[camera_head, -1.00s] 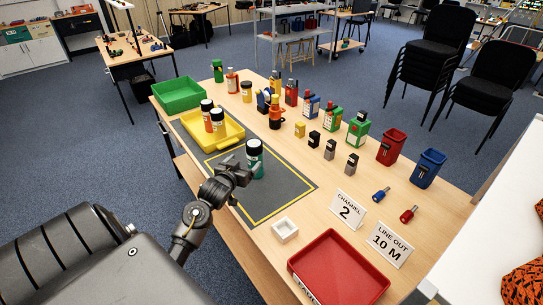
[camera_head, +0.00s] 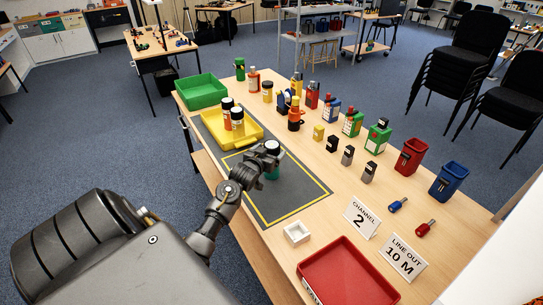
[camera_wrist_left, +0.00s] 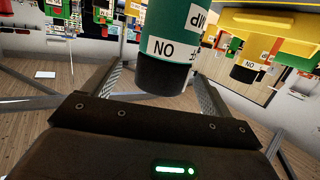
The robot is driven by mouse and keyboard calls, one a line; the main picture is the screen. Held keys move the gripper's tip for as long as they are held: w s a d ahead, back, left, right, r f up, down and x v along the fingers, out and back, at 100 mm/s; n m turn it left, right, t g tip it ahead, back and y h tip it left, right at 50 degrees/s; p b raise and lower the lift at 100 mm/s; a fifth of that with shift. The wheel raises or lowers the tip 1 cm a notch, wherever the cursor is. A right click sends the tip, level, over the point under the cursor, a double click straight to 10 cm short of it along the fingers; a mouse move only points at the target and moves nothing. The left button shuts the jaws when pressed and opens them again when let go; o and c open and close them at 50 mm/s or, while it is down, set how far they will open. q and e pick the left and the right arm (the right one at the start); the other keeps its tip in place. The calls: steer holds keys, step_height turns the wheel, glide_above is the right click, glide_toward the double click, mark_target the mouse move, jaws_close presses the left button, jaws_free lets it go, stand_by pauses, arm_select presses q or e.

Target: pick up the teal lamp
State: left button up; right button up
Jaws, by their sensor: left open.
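The teal lamp (camera_head: 272,172) stands upright on the dark mat with a yellow outline (camera_head: 305,182), with a black end and a white label band. My left gripper (camera_head: 268,159) is open at the lamp's upper part and hides some of it in the head view. In the left wrist view, the teal lamp (camera_wrist_left: 175,35) shows between the two spread fingers (camera_wrist_left: 160,92), its black end towards the palm. I cannot tell whether a finger touches it. My right gripper is not in view.
A yellow tray (camera_head: 252,137) with two dark-capped lamps is just behind, and a green tray (camera_head: 203,92) is beyond it. A white square dish (camera_head: 297,232) and a red tray (camera_head: 345,275) are nearer. Several bottles and boxes line the table's right half.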

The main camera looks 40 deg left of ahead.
arm_select(q)
steer(key=p+x, duration=0.1)
steer(key=x, duration=0.2)
steer(key=shift+w+a, duration=0.2)
steer(key=shift+w, duration=0.05)
steer(key=shift+w+a+f, duration=0.2)
steer(key=shift+w, duration=0.3)
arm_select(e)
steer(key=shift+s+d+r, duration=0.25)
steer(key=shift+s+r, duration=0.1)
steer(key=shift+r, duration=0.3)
arm_select(q)
steer(key=shift+c, duration=1.4)
steer(key=c, duration=1.4)
steer(key=shift+c, duration=0.2)
steer(key=shift+r, duration=0.15)
